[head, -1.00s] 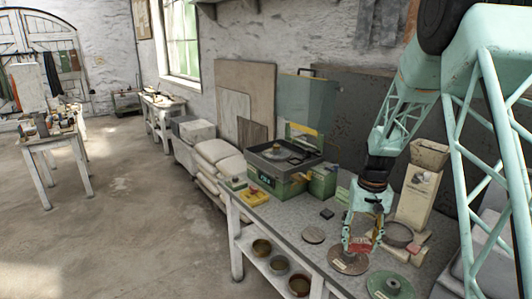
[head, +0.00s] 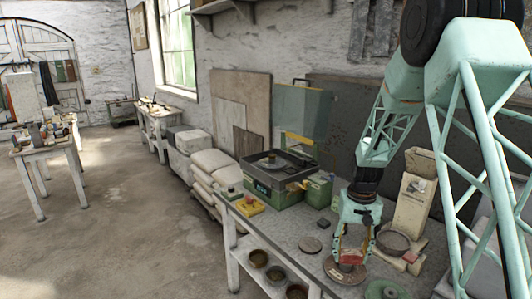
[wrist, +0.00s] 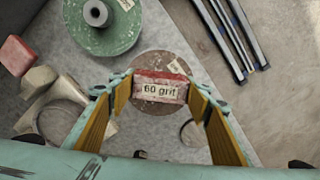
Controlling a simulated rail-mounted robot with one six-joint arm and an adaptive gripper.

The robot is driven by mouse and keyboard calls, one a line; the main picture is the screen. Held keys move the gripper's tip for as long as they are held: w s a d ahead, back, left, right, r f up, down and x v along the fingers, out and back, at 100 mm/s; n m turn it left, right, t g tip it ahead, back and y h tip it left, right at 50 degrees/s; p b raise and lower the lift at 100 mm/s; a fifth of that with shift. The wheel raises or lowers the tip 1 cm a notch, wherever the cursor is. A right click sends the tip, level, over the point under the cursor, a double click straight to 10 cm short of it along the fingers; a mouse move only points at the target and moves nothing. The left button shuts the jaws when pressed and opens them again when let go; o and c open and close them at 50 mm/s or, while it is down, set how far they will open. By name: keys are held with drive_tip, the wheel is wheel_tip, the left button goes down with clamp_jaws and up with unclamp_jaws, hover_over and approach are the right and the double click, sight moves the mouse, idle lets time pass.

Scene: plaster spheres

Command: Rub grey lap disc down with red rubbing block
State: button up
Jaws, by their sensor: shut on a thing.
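My gripper (head: 352,250) is shut on a red block with a pale "60 grit" label (wrist: 160,90). Its two fingers grip the block from both sides. The block is over a brownish disc (head: 343,273), which also shows behind it in the wrist view (wrist: 155,125); I cannot tell if they touch. A small grey-brown disc (head: 310,245) lies flat on the bench to the left, apart from my gripper. A green disc with a hub (head: 385,290) lies at the front right, cut off by the frame edge. I cannot tell for sure which is the grey lap disc.
The bench (head: 275,230) also bears a green machine (head: 278,185) at the back left, a small dark block (head: 323,225) and a round ring or sieve (head: 394,243). Bowls sit on the shelf below.

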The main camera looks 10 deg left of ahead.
drive_tip(key=w+r+m, duration=0.3)
drive_tip(key=r, duration=1)
drive_tip(key=shift+w+r, duration=0.1)
drive_tip(key=shift+w, duration=0.05)
